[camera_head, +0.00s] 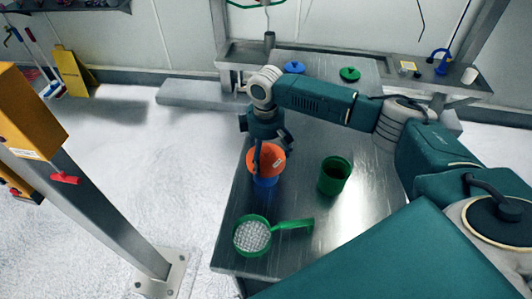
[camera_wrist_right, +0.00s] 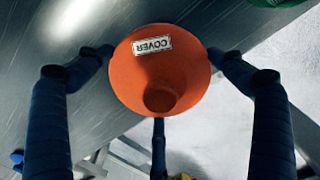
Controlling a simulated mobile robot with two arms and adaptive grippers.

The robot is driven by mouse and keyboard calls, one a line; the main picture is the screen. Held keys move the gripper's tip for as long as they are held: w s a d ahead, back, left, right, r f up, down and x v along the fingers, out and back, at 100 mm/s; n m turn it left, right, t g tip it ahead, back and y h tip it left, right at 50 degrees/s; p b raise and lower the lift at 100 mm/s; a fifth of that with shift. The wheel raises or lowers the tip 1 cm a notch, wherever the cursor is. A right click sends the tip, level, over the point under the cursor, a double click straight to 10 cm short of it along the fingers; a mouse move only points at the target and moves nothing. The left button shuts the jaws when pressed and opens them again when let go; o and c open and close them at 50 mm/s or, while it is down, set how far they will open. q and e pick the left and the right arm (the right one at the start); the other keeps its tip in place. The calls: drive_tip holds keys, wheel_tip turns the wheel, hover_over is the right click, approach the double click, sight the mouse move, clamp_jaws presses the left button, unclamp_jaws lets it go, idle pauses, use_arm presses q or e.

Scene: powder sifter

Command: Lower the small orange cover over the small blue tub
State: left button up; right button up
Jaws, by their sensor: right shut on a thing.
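The orange cover (camera_head: 268,160) is in my right gripper (camera_head: 270,148), over the small blue tub (camera_head: 265,181). In the right wrist view the cover (camera_wrist_right: 160,72) has a white "COVER" label, and the fingers of my right gripper (camera_wrist_right: 160,75) close around its rim from several sides. In the head view the blue tub shows just below the cover; most of it is hidden. I cannot tell whether the cover touches the tub. My left gripper is not in view.
A green tub (camera_head: 335,175) stands right of the blue tub on the metal table (camera_head: 310,240). A green-handled sieve (camera_head: 252,236) lies in front. A blue lid (camera_head: 294,67) and a green lid (camera_head: 350,74) lie at the back. The table's front right is partly blocked by my own body.

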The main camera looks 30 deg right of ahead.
drive_tip(key=o, duration=0.9)
wheel_tip(320, 180, up, 12)
